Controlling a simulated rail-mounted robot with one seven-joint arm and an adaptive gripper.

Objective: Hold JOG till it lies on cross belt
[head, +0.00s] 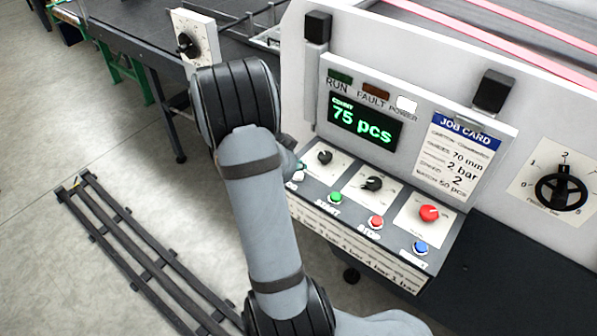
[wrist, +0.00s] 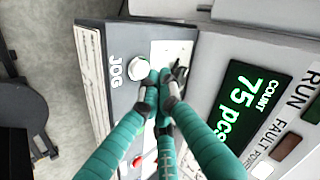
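The white JOG button (wrist: 138,68) sits on the sloped control panel, with its JOG label beside it in the wrist view. In the head view the button (head: 299,173) is partly hidden by my arm. My gripper's teal fingers (wrist: 163,80) are drawn together, with nothing seen between them. Their tips are right beside the button, over the panel; I cannot tell whether they touch it. In the head view most of my gripper is hidden behind my arm. A dark belt surface (head: 135,45) shows at the upper left; I cannot tell whether it is the cross belt. No carton is visible on it.
The count display (head: 364,121) reads 75 pcs. The POWER lamp (head: 406,104) looks lit; RUN and FAULT look dark. Black knobs, a green START button (head: 336,197), a red STOP button (head: 376,222), a red knob (head: 429,213) and a blue button (head: 420,247) are close by.

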